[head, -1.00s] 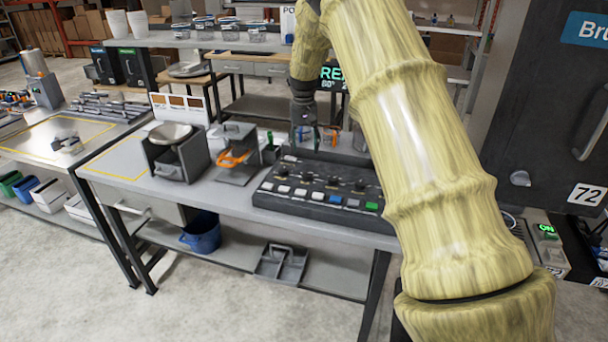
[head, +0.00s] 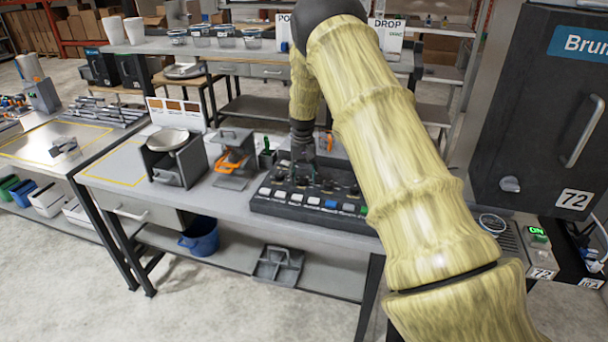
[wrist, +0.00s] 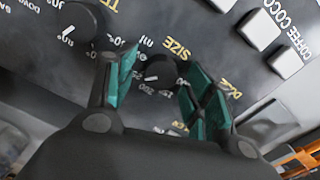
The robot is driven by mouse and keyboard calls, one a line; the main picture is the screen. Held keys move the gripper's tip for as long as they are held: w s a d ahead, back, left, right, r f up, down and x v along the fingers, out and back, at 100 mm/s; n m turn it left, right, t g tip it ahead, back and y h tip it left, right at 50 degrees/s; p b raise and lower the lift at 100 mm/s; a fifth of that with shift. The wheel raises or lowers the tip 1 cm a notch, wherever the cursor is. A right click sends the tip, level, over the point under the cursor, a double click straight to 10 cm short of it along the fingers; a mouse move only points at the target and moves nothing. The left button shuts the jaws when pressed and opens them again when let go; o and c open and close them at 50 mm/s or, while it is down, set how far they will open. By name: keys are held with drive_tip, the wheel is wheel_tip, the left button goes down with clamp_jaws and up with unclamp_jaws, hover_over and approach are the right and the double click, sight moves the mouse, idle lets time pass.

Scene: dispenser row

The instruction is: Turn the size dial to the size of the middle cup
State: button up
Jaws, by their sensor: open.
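The size dial (wrist: 160,72) is a black knob with a white pointer mark, beside the yellow word SIZE in the wrist view. Its mark points toward the lower left of that picture, but the number it meets is too blurred to read surely. My gripper (wrist: 157,68) is open, with a green-padded finger on either side of the dial; I cannot tell whether they touch it. In the head view my gripper (head: 303,158) is low over the dark control panel (head: 290,208). I cannot make out which cup is the middle cup.
Another dial (wrist: 76,24) lies at the upper left of the wrist view, and push buttons (wrist: 258,29) at the upper right. In the head view, a holder with an orange clamp (head: 232,164) stands left of the panel. White cups (head: 114,31) stand on the back shelf.

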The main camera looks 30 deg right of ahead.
drive_tip(key=c, duration=1)
drive_tip(key=shift+n, duration=0.4)
drive_tip(key=n+b, duration=0.1)
drive_tip(key=n, duration=0.2)
drive_tip(key=shift+n, duration=0.3)
drive_tip(key=n, duration=0.4)
drive_tip(key=shift+n, duration=0.3)
drive_tip(key=n, duration=0.4)
drive_tip(key=shift+b, duration=0.3)
drive_tip(key=n, duration=0.4)
drive_tip(key=shift+n, duration=0.6)
